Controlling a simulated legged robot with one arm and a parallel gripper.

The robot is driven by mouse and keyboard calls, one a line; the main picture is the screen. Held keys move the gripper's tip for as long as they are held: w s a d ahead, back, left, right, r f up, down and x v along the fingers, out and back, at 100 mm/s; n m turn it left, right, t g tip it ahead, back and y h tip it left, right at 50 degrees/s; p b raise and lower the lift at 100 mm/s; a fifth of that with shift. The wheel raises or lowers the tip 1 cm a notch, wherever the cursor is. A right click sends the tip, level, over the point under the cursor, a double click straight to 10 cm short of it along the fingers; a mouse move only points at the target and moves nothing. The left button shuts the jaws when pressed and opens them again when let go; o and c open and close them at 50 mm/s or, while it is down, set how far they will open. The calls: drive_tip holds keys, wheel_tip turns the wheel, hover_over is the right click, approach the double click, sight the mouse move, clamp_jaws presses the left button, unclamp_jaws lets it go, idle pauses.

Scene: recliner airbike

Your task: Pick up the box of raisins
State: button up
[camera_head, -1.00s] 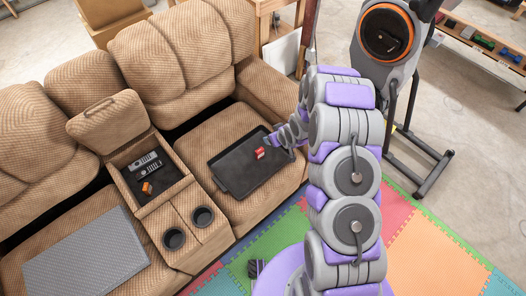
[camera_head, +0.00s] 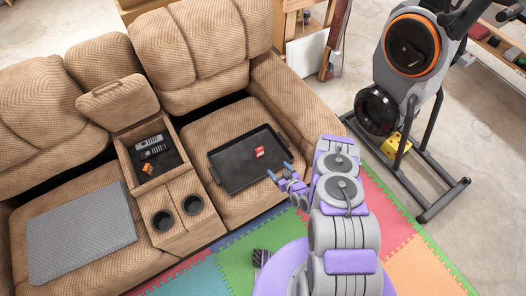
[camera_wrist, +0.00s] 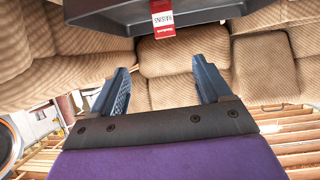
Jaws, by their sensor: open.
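The box of raisins (camera_head: 259,151) is a small red box with a white part. It sits on a black tray (camera_head: 232,182) on the right seat of the recliner. In the wrist view the red and white box (camera_wrist: 163,18) shows at the top centre, with the tray (camera_wrist: 110,22) behind it. My gripper (camera_head: 280,173) is at the tray's right edge, a short way to the lower right of the box. In the wrist view my gripper (camera_wrist: 161,85) is open, with nothing between its fingers, and apart from the box.
The recliner's console (camera_head: 172,188) holds remotes (camera_head: 150,146) and a small orange object (camera_head: 147,169), with two cup holders in front. A grey panel (camera_head: 80,232) lies on the left seat. The armrest (camera_head: 295,103) rises right of the tray. An airbike (camera_head: 412,90) stands at right.

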drive_tip(key=b, duration=0.3)
approach(261, 151)
drive_tip(key=w+f, duration=0.1)
drive_tip(key=w+a+f, duration=0.1)
drive_tip(key=shift+w, duration=0.35)
drive_tip(key=shift+w+d+f, duration=0.1)
drive_tip(key=shift+w+d, duration=0.05)
drive_tip(key=shift+w, duration=0.25)
drive_tip(key=w+a+b, duration=0.1)
drive_tip(key=a, duration=0.1)
drive_tip(key=w+a+f+b, duration=0.1)
drive_tip(key=w+a, duration=0.1)
drive_tip(key=shift+w+a+f, duration=0.1)
drive_tip(key=shift+w+a, duration=0.05)
drive_tip(key=shift+w, duration=0.4)
drive_tip(key=shift+d, duration=0.25)
drive_tip(key=shift+a, duration=0.3)
drive_tip(key=c, duration=0.7)
drive_tip(key=shift+d, duration=0.2)
drive_tip(key=c, duration=0.4)
